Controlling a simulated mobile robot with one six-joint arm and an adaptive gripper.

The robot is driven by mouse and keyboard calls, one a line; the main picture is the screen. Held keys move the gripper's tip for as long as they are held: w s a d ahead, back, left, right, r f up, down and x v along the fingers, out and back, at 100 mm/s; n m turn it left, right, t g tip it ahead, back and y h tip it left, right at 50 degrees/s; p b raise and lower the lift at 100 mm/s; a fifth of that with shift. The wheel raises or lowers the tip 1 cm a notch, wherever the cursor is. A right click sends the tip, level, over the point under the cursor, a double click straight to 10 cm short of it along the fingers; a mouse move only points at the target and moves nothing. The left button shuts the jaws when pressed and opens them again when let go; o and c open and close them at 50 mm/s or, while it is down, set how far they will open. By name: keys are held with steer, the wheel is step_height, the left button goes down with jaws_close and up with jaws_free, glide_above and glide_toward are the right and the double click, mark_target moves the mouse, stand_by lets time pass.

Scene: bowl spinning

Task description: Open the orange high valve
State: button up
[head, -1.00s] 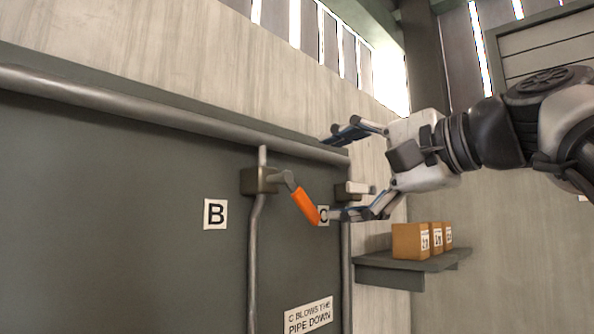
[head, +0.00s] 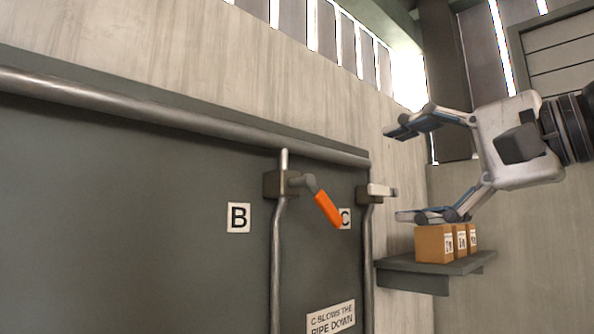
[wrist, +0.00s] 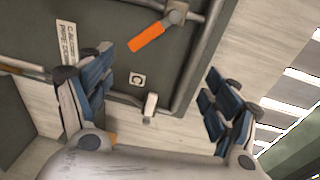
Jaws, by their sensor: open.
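The orange valve handle (head: 328,209) sits on a grey valve body (head: 277,184) on a vertical pipe, beside the label B (head: 238,217). The handle slants down to the right, towards the label C. In the wrist view the orange handle (wrist: 147,37) shows at the top, beyond the fingers. My gripper (head: 405,175) is open and empty, to the right of the handle and apart from it. Its fingers point left, one above the other. In the wrist view its open fingers (wrist: 160,95) stand on either side, with a white-handled valve between them in the picture.
A white-handled valve (head: 379,191) stands on the pipe by label C (head: 345,218), close to the fingertips in the picture. A shelf (head: 420,268) with boxes (head: 436,243) is below my gripper. A sign (head: 330,319) reads "C blows the pipe down".

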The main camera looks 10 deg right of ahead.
steer(key=shift+f+v, duration=0.2)
steer(key=shift+v, duration=2.2)
steer(key=shift+w+d+p, duration=0.15)
steer(key=shift+p, duration=0.25)
steer(key=n+y+p, duration=0.2)
steer(key=n+p, duration=0.6)
steer(key=n, duration=0.3)
glide_toward(334, 206)
steer(key=x, duration=1)
steer(key=shift+w+a, duration=0.2)
steer(key=shift+w, duration=0.05)
steer(key=c, duration=1.5)
steer(key=shift+m, duration=0.3)
